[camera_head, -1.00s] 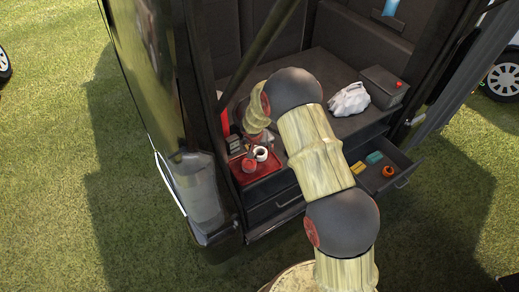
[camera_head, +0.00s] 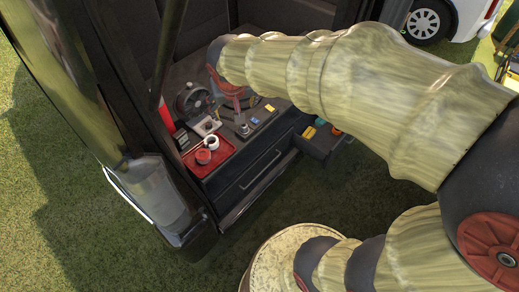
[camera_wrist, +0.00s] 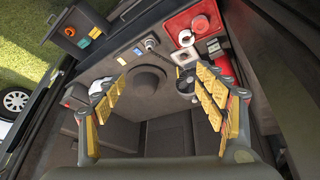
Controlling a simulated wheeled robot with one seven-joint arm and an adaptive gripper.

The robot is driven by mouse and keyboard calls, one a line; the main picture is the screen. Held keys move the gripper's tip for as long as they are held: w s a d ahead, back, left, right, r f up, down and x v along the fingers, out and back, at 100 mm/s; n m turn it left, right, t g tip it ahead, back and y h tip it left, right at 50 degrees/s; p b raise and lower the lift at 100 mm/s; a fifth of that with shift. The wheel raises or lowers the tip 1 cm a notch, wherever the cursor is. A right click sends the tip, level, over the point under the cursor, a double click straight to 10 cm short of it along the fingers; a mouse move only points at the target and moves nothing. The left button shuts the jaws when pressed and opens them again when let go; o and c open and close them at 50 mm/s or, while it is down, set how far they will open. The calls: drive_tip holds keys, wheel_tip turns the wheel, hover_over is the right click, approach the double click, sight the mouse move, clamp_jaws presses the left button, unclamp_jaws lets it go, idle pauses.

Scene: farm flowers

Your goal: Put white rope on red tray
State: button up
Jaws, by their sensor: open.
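The white rope (camera_head: 212,142), a small white ring-like roll, sits on the red tray (camera_head: 222,158) at the right-back part of the tray in the head view. In the wrist view the white roll (camera_wrist: 185,38) shows at the edge of the red tray (camera_wrist: 212,11). My gripper (camera_wrist: 158,73) is open in the wrist view, its two yellow-padded fingers wide apart with nothing held between them. In the head view my gripper (camera_head: 232,98) is behind and to the right of the tray, apart from the rope; its fingertips are hard to make out there.
A red round object (camera_head: 203,156) shares the tray. A dark round device (camera_head: 193,100) and a small white item (camera_head: 207,125) stand behind it. An open drawer (camera_head: 322,143) with small coloured items is at the right. The dark vehicle side (camera_head: 75,75) borders the left.

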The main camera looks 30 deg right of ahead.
drive_tip(key=s+a+r+n+y, duration=0.1)
drive_tip(key=s+r, duration=0.1)
drive_tip(key=s, duration=0.7)
drive_tip(key=s+a+r+n, duration=0.1)
drive_tip(key=s, duration=0.9)
drive_tip(key=shift+a+r+n+t+y, duration=0.35)
drive_tip(key=shift+r+n+t+y, duration=0.05)
